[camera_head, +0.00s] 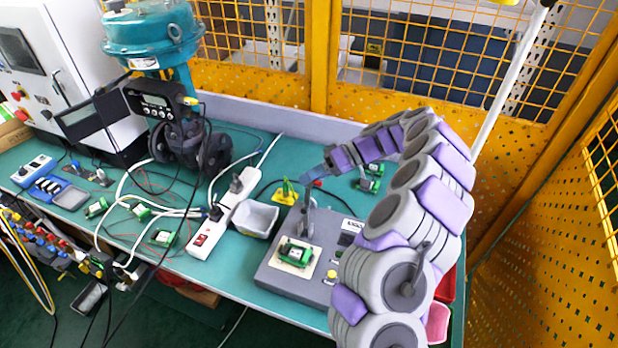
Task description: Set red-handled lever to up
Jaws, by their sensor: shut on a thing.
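A grey control box (282,276) sits on the green bench, with a thin grey upright part (308,218) rising from its back edge. A small red knob (318,183), which looks like the lever's red handle, shows right at my gripper's tip. My arm arches in from the right, and my gripper (309,179) points left and down above the back of the box. It is shut on the lever at or near this red end. The fingertips are small, and the exact contact and the lever's angle cannot be made out.
On the box are a green terminal part on a white plate (296,254) and a yellow button (331,275). A grey tray (257,219), a yellow-green piece (286,192) and a white power strip (222,222) stand left. A yellow mesh fence (262,90) closes the back.

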